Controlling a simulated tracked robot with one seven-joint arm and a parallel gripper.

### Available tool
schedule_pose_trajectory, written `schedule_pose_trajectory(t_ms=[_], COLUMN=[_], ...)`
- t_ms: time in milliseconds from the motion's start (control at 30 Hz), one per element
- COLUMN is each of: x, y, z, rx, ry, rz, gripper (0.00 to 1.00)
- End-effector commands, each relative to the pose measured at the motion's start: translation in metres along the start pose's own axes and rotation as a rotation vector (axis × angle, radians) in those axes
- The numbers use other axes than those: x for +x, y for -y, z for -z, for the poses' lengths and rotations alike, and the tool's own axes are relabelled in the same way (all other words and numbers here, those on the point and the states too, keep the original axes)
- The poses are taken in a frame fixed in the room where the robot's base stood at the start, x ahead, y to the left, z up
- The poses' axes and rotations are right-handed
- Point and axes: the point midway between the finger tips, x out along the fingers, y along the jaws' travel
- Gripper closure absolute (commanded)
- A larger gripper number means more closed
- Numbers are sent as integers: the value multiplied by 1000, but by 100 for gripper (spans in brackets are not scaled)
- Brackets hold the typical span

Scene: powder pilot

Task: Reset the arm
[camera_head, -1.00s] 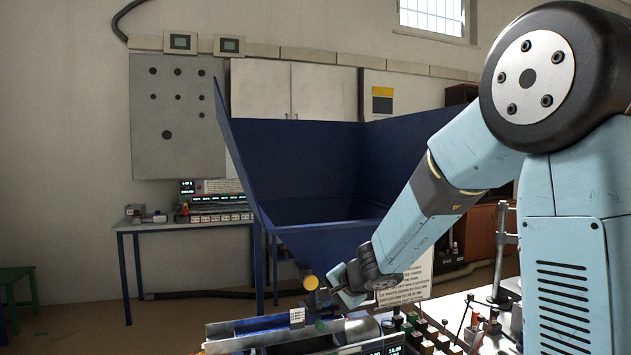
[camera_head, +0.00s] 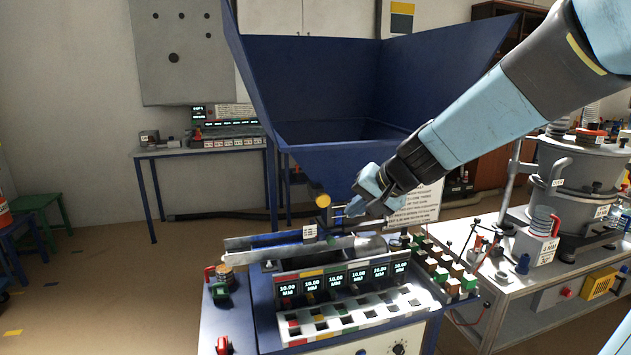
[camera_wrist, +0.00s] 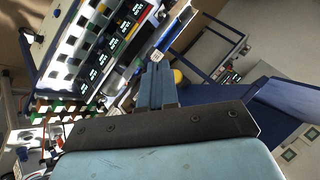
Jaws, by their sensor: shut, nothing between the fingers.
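My arm, light blue and black, reaches in from the upper right in the head view. My gripper (camera_head: 338,216) is at its end, just in front of the blue hopper (camera_head: 320,90) and above the trough (camera_head: 290,243) on the bench machine. A yellow round knob (camera_head: 323,201) is close to the fingertips; I cannot tell whether they touch it. In the wrist view, my gripper (camera_wrist: 158,72) shows its two fingers together with nothing between them.
The machine has several lit displays (camera_head: 338,283) and a white slotted panel (camera_head: 350,318). Several small coloured blocks (camera_head: 440,265) stand at its right. A grey cart (camera_head: 590,280) with a round vessel (camera_head: 580,180) is at the right. Open floor lies at the left.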

Motion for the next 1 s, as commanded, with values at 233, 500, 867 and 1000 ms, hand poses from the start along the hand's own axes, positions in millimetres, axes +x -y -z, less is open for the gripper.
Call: schedule_pose_trajectory(t_ms=[233,500,867,1000], x=[-66,-134,-189,-192], y=[-23,-68,-115,-118], z=[-40,-79,-106,-107], rx=[-174,-310,-381,-383], ry=[28,39,22,21], rz=[-118,-312,-511,-525], gripper=[100,100,100,100])
